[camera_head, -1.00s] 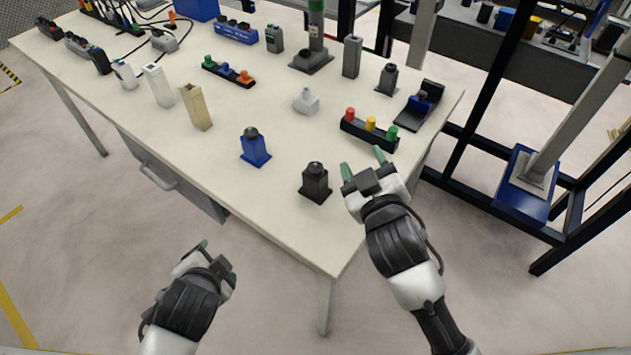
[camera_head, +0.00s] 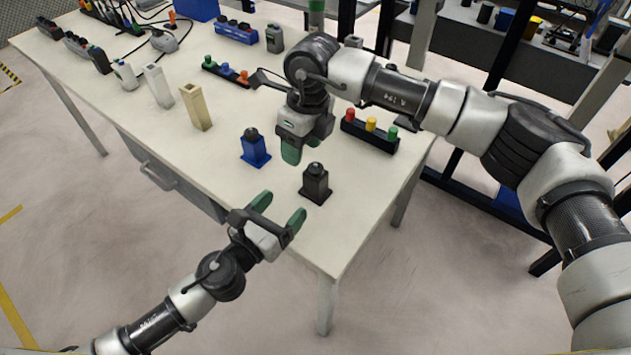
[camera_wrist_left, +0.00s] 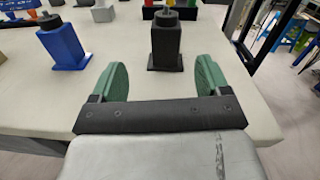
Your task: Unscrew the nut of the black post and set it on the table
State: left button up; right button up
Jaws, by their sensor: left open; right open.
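The black post (camera_head: 315,186) stands upright near the table's front corner, with a dark nut (camera_head: 315,168) on its top. In the left wrist view the black post (camera_wrist_left: 166,48) and its nut (camera_wrist_left: 166,18) are straight ahead, beyond the fingertips. My left gripper (camera_head: 281,207) is open and empty, just in front of the post at the table's edge; its green fingers show apart in the left wrist view (camera_wrist_left: 160,75). My right gripper (camera_head: 293,154) hangs above the table behind and left of the post, fingers pointing down; it is open, with nothing seen in it.
A blue post (camera_head: 255,149) with its own dark nut stands left of the black post. A block with red, yellow and green knobs (camera_head: 369,133) lies behind to the right. A beige post (camera_head: 196,108) stands farther left. The table's (camera_head: 345,235) front corner is bare.

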aim_at(310, 182)
pick_arm(q)
jog(key=shift+d+f+m+h, duration=0.1)
jog(key=shift+d+m+h, duration=0.15)
jog(key=shift+m, duration=0.35)
jog(key=shift+d, duration=0.1)
pick_arm(e)
jog(key=shift+w+d+r+t+h, duration=0.15)
jog(key=shift+w+d+r+h, duration=0.2)
jog(key=shift+d, duration=0.25)
jog(key=shift+w+d+r+t+h, duration=0.15)
jog(key=shift+w+d+r+h, duration=0.1)
jog(key=shift+w+d+h, duration=0.25)
pick_arm(q)
jog(key=x, duration=1)
jog(key=shift+w+d+f, duration=0.2)
pick_arm(e)
jog(key=shift+s+d, duration=0.1)
jog(key=shift+s, duration=0.05)
pick_arm(q)
jog(key=shift+c, duration=0.2)
